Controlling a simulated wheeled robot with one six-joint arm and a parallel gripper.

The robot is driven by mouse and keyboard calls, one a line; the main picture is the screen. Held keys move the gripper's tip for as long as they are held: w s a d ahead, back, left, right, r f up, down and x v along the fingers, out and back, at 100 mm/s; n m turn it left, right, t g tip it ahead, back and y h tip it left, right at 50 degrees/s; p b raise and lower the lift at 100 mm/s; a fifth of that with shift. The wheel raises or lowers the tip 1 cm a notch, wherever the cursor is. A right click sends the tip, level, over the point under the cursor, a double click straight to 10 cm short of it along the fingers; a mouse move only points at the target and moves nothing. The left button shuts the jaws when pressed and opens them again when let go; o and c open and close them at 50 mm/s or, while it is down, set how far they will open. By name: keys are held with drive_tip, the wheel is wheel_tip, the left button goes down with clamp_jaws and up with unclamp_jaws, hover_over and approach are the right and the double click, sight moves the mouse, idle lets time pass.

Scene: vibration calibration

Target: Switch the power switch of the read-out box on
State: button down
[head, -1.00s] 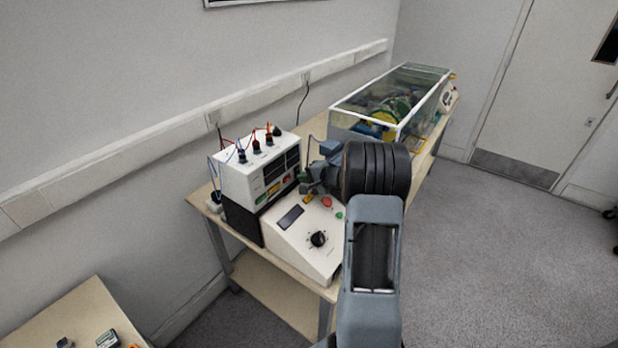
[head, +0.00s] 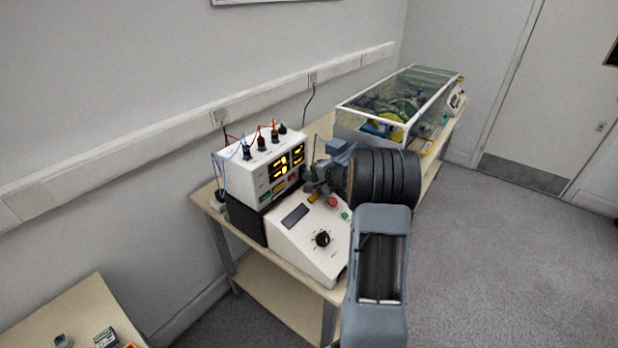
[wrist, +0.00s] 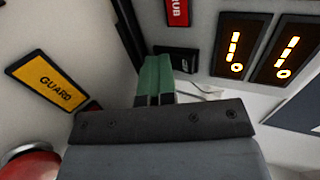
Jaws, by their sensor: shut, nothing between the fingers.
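The white read-out box (head: 237,178) stands on the bench, with its displays (head: 284,163) lit amber. Lit displays also show in the wrist view (wrist: 240,45). A small black switch (wrist: 177,60) sits low on the box front in the wrist view, just beside my fingertips. I cannot tell whether they touch it, and its rocker position is hard to read. My gripper (head: 308,181) is shut and empty at the box's lower right front. Its green fingertips (wrist: 154,70) lie together in the wrist view.
A sloped white console (head: 297,245) with a black knob (head: 322,239) and a red button (head: 332,201) stands before the box. A yellow GUARD label (wrist: 48,82) is near my gripper. A glass-covered rig (head: 350,122) stands behind. Leads rise from the box top.

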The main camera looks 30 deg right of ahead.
drive_tip(key=shift+r, duration=0.8)
drive_tip(key=shift+s+d+f+b, duration=0.1)
drive_tip(key=shift+s+d+b, duration=0.1)
drive_tip(key=shift+s+b, duration=0.3)
drive_tip(key=b+v, duration=0.2)
drive_tip(key=v, duration=1.1)
